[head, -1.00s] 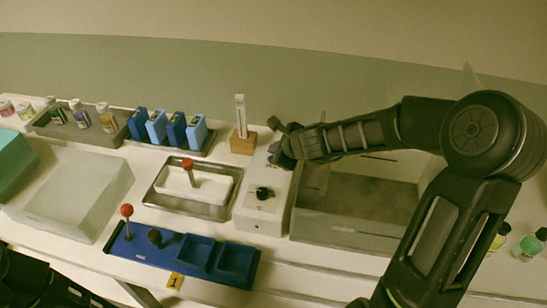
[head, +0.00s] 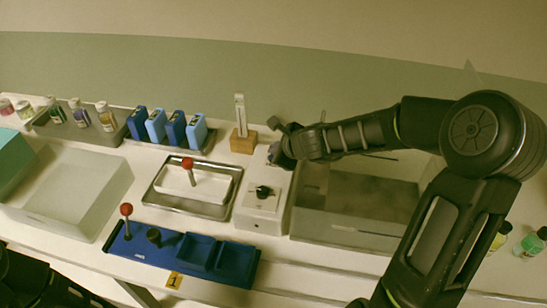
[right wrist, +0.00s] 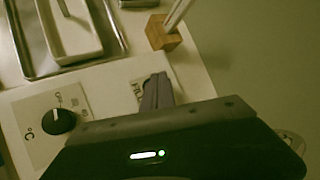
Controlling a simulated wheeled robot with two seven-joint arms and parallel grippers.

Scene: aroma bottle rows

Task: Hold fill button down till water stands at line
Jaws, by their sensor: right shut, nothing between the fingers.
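A white control unit (head: 256,213) with a black knob (head: 262,192) stands at the middle of the bench. In the right wrist view the knob (right wrist: 58,121) is on its top plate, near a partly covered FILL label (right wrist: 137,88). My right gripper (head: 279,150) is shut and empty, its fingertips (right wrist: 158,90) down at the label. The fill button is hidden beneath the fingers, so contact cannot be told. The clear-walled tank (head: 345,232) lies right of the unit, partly behind my right arm. Its water level and line cannot be made out. My left gripper is not in view.
A wooden block with a white upright piece (head: 242,143) stands behind the unit. A metal tray (head: 160,204) with a red-topped tool is left of it. A blue holder (head: 215,275) lies in front. Blue bottles (head: 156,126) stand behind; a frosted bin (head: 62,215) is left.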

